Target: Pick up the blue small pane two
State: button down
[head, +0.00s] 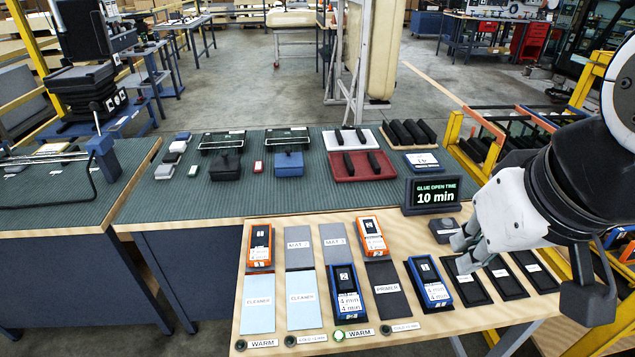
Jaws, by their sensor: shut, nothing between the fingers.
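No piece in the head view can be read as blue small pane two. Two blue-framed pieces lie on the light wooden bench: one blue-framed piece (347,304) left of the primer card, and another blue-framed piece (436,293) to its right. Both carry white labels reading 4 min. I cannot tell whether either is the pane. My gripper (465,251) is the white hand at the right, above the bench's right part near the dark pads. It is shut and empty. It and my arm hide part of the bench and the rack behind.
Orange-framed pieces (259,246) (372,236), cleaner cards (258,303), a primer card (387,289) and dark pads (505,278) fill much of the wooden bench. A glue timer (432,195) stands at its back. A rack (507,135) with dark slabs stands right. The green table (210,207) has bare room in front.

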aim_at(348, 300)
jog(key=u, duration=0.4)
jog(key=k+l+u, duration=0.15)
jog(key=u, duration=0.25)
jog(key=k+l+u, duration=0.2)
jog(key=u, duration=0.2)
